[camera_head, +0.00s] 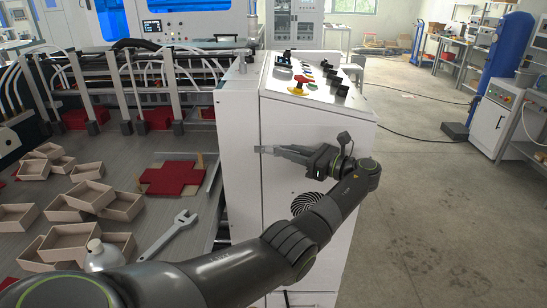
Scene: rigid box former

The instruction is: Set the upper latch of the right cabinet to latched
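The right cabinet (241,180) is a white box with a sloped control panel on top. My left gripper (266,150) is at the upper part of this door, fingers pointing left toward the door's left edge. The fingers look close together, but their gap is too small to judge. I cannot make out the upper latch; the gripper may cover it. Whether the fingertips touch the door is unclear. A small dark fitting (287,298) shows low on the door. My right gripper is out of view.
The panel carries a red and yellow emergency stop (301,82) and several black knobs. Left of the cabinet, a grey work surface holds several open wooden boxes (92,195), a red cross-shaped blank (172,178) and a wrench (170,232). The floor at right is mostly clear.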

